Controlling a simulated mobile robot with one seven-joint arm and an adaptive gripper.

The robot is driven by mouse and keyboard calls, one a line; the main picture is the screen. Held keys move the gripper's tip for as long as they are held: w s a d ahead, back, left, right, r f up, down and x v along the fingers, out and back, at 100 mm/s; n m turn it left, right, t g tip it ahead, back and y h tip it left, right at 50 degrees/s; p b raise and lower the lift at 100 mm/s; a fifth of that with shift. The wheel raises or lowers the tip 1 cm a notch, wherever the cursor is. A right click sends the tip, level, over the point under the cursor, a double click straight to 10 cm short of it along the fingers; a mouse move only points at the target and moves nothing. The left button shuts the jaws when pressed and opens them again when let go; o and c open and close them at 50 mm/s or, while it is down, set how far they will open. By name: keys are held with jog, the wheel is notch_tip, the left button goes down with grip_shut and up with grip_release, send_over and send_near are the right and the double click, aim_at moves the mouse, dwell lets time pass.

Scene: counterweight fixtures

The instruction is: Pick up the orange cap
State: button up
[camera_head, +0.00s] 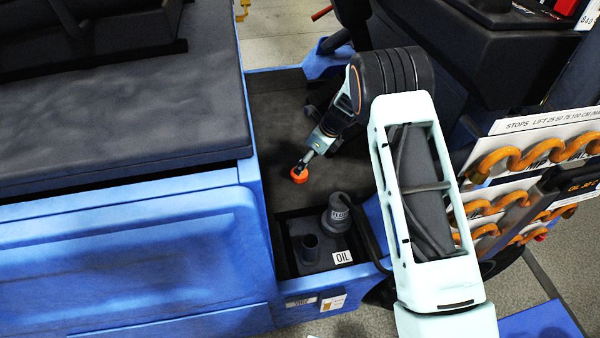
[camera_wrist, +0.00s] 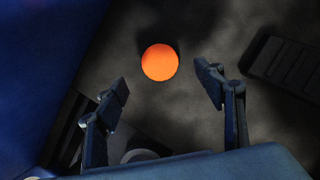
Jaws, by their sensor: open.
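The orange cap (camera_head: 299,174) is a small, bright, round piece over the dark floor of the blue-walled bay. It also shows in the wrist view (camera_wrist: 159,62) as a plain orange disc, just beyond the fingertips and roughly centred between them. My gripper (camera_head: 305,165) reaches down from the upper right, with its tip close to the cap. In the wrist view my gripper (camera_wrist: 162,80) is open, one finger on each side, with nothing held. I cannot tell whether the cap rests on the floor or on something beneath it.
A dark tray with an OIL label (camera_head: 343,257) holds a grey container (camera_head: 337,214) and a short dark tube (camera_head: 311,246), below the cap. A blue wall (camera_head: 252,185) borders the left. A ribbed dark pedal-like piece (camera_wrist: 285,65) lies to the right in the wrist view.

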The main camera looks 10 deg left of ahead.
jog(key=b+x, duration=0.1)
jog(key=x, duration=0.6)
jog(key=shift+f, duration=0.15)
jog(key=c, duration=1)
